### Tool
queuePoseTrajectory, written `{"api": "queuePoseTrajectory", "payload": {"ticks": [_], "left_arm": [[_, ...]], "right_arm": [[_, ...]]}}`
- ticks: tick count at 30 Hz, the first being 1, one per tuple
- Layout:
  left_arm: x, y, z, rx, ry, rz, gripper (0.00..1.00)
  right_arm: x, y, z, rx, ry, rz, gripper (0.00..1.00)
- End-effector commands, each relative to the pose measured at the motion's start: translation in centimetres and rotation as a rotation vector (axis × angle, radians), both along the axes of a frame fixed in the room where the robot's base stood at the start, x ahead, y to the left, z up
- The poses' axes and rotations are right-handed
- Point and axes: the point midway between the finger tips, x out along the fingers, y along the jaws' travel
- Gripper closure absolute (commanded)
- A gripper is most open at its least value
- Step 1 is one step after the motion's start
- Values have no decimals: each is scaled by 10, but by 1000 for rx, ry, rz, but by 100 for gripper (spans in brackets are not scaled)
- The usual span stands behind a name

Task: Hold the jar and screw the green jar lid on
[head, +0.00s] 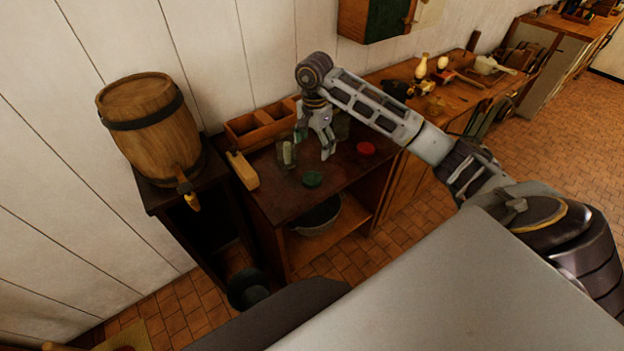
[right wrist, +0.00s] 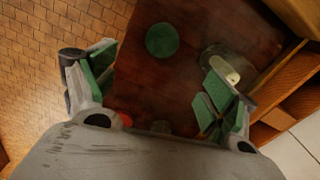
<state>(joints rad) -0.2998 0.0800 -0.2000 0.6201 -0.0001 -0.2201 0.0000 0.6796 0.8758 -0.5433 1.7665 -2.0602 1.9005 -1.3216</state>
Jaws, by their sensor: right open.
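The green jar lid (head: 313,179) lies flat near the front edge of the dark wooden table. It also shows as a green disc in the right wrist view (right wrist: 162,40). A clear glass jar (head: 287,153) with something pale inside stands behind and left of the lid; it also shows in the right wrist view (right wrist: 222,60). My right gripper (head: 314,148) is above the table, over the area of the jar and lid, with its fingers apart. Its green-padded fingers (right wrist: 160,88) hold nothing between them. My left gripper is not seen.
A red lid (head: 365,149) lies on the right of the table (head: 335,180). A compartmented wooden box (head: 250,129) and a pale wooden block (head: 243,171) are at the back left. A barrel (head: 150,125) stands at left. Another glass object (head: 342,125) is partly hidden behind my gripper.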

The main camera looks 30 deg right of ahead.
Motion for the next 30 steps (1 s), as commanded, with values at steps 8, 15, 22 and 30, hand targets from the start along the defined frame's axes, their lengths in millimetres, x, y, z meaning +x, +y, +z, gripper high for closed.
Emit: {"api": "queuePoseTrajectory", "payload": {"ticks": [8,15,22,30], "left_arm": [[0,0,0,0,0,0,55],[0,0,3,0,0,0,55],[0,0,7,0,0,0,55],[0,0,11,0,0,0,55]], "right_arm": [[0,1,-3,2,1,0,15],[0,1,-22,4,2,0,15],[0,1,-48,2,3,0,15],[0,1,-77,3,0,-1,15]]}}
